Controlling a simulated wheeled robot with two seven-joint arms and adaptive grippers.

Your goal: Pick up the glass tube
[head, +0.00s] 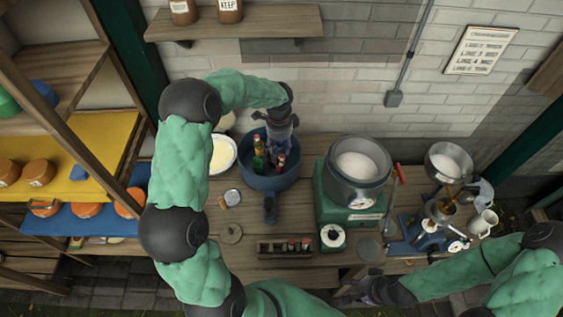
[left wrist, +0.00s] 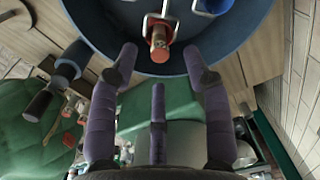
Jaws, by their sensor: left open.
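A blue round bowl (head: 258,183) on the bench holds several small upright bottles or tubes, with green, yellow and red parts. In the left wrist view a small tube with an orange-red end (left wrist: 159,52) lies inside the bowl's dark blue wall (left wrist: 108,32), beside a pale metal bracket. I cannot tell for sure which item is the glass tube. My left gripper (head: 279,143) points down over the bowl. Its fingers are spread and empty (left wrist: 160,58), with the orange-red end just beyond the fingertips. My right gripper (head: 362,290) is low at the bench's front edge; its fingers are unclear.
A green scale with a steel pot (head: 358,165) stands right of the bowl. A small rack of jars (head: 285,248) sits in front. A cream-filled bowl (head: 222,153) is at the left. Blue-based equipment (head: 425,235) and a white jug (head: 483,222) stand further right.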

